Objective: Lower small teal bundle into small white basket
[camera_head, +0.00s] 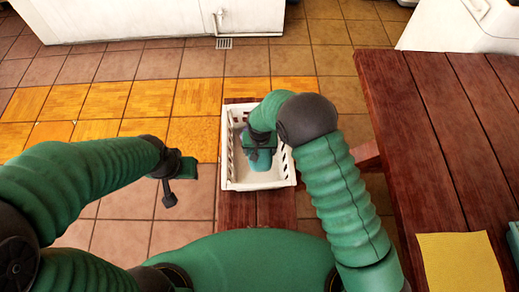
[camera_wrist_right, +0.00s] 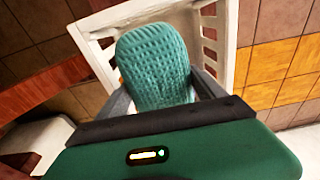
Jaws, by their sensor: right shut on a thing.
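The small teal bundle (camera_head: 262,167) is a knitted, rolled cloth, and it shows large in the right wrist view (camera_wrist_right: 155,65). My right gripper (camera_head: 258,152) is shut on it, with a grey finger on each side of it in the wrist view. The small white basket (camera_head: 257,186) has slotted sides and sits below the gripper; its rim also shows in the wrist view (camera_wrist_right: 98,62). The bundle is within the basket's outline; whether it touches the floor of the basket I cannot tell. My left gripper (camera_head: 176,182) is away to the left of the basket and holds nothing visible.
The basket stands on a narrow reddish wooden bench (camera_head: 237,208). A larger wooden table (camera_head: 425,130) is at right, with a yellow cloth (camera_head: 460,265) and a teal item (camera_head: 514,240) at its edge. Tiled floor lies open to the left. White units stand at the back.

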